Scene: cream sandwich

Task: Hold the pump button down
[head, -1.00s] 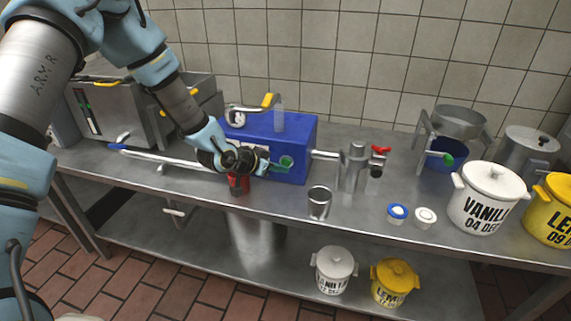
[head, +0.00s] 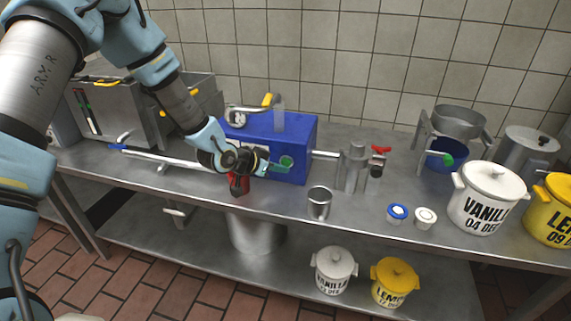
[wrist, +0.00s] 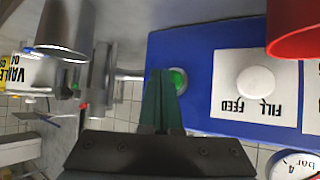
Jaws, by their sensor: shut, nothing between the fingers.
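The blue pump box (head: 292,130) stands on the steel table. A green round button (head: 287,161) is on its front face, and it also shows in the wrist view (wrist: 178,80). My gripper (head: 283,168) is shut and empty, with its green fingertips (wrist: 162,72) at the button, overlapping its left side in the wrist view. Whether the tips press it in cannot be told. A white round button (wrist: 252,82) on a white "FILL FEED" label is to the right of the green one in the wrist view.
A red object (head: 238,184) sits just below my wrist. A steel cup (head: 319,202) stands in front of the box. A steel valve with a red handle (head: 381,150) is to the right. White and blue lids (head: 397,212) and a white vanilla pot (head: 487,198) stand further right.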

